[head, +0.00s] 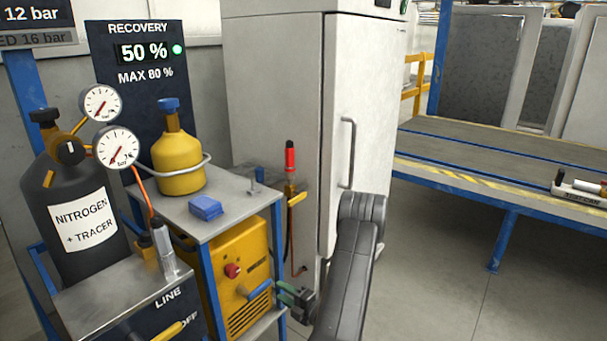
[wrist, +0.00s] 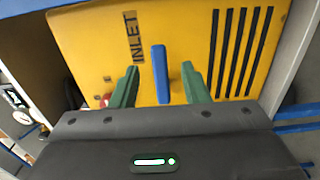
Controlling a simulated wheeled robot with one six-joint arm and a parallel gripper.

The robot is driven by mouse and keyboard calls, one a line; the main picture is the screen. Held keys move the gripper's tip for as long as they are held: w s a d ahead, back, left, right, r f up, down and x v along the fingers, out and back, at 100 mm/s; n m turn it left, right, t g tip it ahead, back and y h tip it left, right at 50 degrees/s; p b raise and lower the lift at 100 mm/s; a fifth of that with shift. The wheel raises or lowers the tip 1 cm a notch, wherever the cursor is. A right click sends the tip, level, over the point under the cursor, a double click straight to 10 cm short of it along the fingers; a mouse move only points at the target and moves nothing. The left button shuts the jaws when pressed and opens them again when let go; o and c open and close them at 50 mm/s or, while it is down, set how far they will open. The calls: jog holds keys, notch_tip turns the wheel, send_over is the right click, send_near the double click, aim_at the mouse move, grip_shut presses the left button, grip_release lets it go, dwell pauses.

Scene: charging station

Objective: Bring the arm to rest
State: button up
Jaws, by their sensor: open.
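My dark arm reaches down in front of the white cabinet in the head view. My gripper (head: 283,293) has green fingers and is low beside the yellow recovery unit (head: 215,273). In the wrist view my gripper (wrist: 160,88) is open, one finger on each side of a blue lever (wrist: 160,72) on the unit's yellow panel (wrist: 187,30). Gaps show between the lever and both fingers. The lever (head: 260,290) also shows in the head view, just left of the fingertips. The lever stands upright along the INLET label in the wrist view. Nothing is held.
A metal cart (head: 232,212) carries a yellow cylinder (head: 179,162) and a blue block (head: 206,207). A black nitrogen cylinder (head: 72,190) with gauges stands left. The white cabinet (head: 270,90) is close behind my arm. A bench (head: 480,160) is at the right, with open floor before it.

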aim_at(268, 281)
jog(key=x, duration=0.7)
jog(key=shift+w+a+b, duration=0.1)
jog(key=shift+a+b, duration=0.05)
jog(key=shift+b, duration=0.2)
jog(key=p+v, duration=0.2)
jog(key=v, duration=1.2)
jog(key=b+x, duration=0.2)
jog(key=x, duration=1.1)
jog(key=shift+w+a, duration=0.15)
jog(key=shift+a, duration=0.2)
jog(key=shift+w+r, duration=0.15)
jog(key=shift+r+n, duration=0.45)
jog(key=shift+n, duration=0.45)
